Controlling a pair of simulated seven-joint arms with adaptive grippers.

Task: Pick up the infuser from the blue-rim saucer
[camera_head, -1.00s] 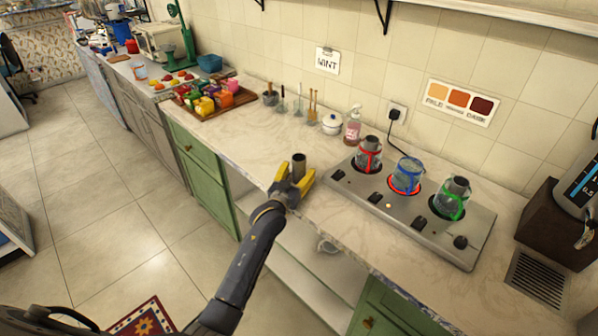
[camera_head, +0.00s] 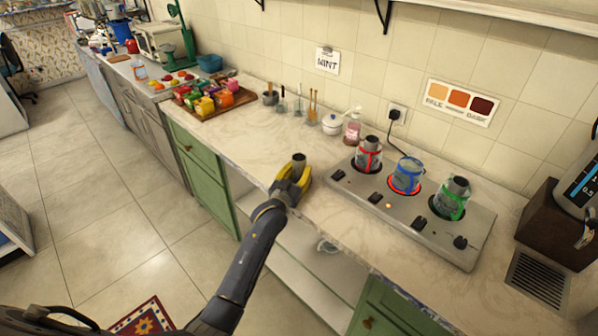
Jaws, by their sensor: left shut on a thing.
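My left gripper (camera_head: 291,180) is at the counter's front edge, left of the hot plate. It is shut on a dark cylindrical infuser (camera_head: 299,160), whose round top stands up between the yellow fingers. The infuser looks upright. Its lower part is hidden by the fingers. I cannot make out the blue-rim saucer; the gripper may cover it. I cannot tell whether the infuser touches anything below. My right gripper is not in view.
A steel hot plate (camera_head: 385,215) holds glass vessels with red (camera_head: 368,155), blue (camera_head: 405,176) and green (camera_head: 450,200) bands. A soap bottle (camera_head: 352,129) and a white pot (camera_head: 332,124) stand behind. A tea tray (camera_head: 215,101) lies left. The counter (camera_head: 250,140) between is clear.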

